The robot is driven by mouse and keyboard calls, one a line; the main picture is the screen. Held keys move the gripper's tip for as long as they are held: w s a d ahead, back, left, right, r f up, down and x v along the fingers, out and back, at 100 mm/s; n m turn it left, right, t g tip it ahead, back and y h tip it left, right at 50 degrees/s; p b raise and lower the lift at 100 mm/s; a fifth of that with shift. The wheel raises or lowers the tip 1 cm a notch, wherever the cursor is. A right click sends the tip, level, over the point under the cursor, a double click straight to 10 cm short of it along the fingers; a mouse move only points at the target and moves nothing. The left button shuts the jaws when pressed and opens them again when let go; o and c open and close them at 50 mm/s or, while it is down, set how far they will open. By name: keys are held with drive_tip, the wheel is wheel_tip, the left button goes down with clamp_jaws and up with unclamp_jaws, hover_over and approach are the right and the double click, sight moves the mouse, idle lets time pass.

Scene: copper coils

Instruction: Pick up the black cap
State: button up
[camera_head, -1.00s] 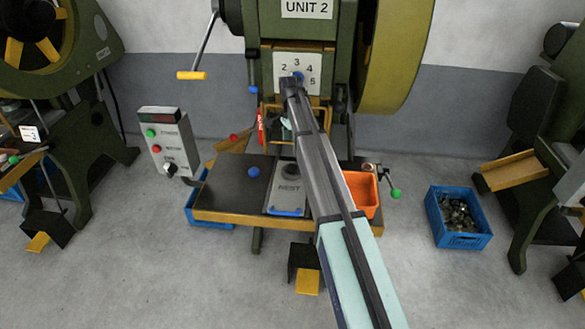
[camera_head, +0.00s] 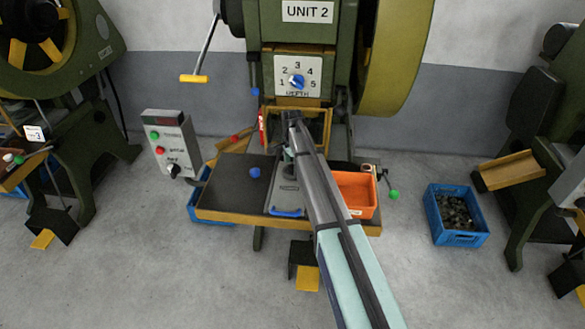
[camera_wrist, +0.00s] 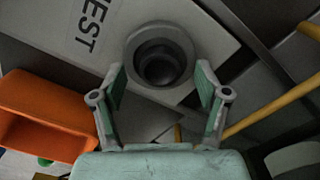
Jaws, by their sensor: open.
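The black cap (camera_wrist: 160,64) is a round dark piece with stepped rings. It sits inside a light grey ring on the nest plate (camera_wrist: 195,20) in the wrist view. In the head view my arm covers the cap, and part of the nest plate (camera_head: 283,196) shows beside the arm. My gripper (camera_wrist: 160,82) is open, with its two green-padded fingers to the left and right of the cap's near side in the picture. Nothing is between the pads. I cannot tell the exact height of the fingertips above the cap.
An orange bin (camera_head: 355,193) stands right of the nest on the press table (camera_head: 228,178). A blue knob (camera_head: 254,173) is on the table's left. The press frame rises behind. A blue crate (camera_head: 458,238) of dark pieces is on the floor at right.

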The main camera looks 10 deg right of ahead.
drive_tip(key=shift+f, duration=0.45)
drive_tip(key=c, duration=1.2)
drive_tip(key=shift+r, duration=0.1)
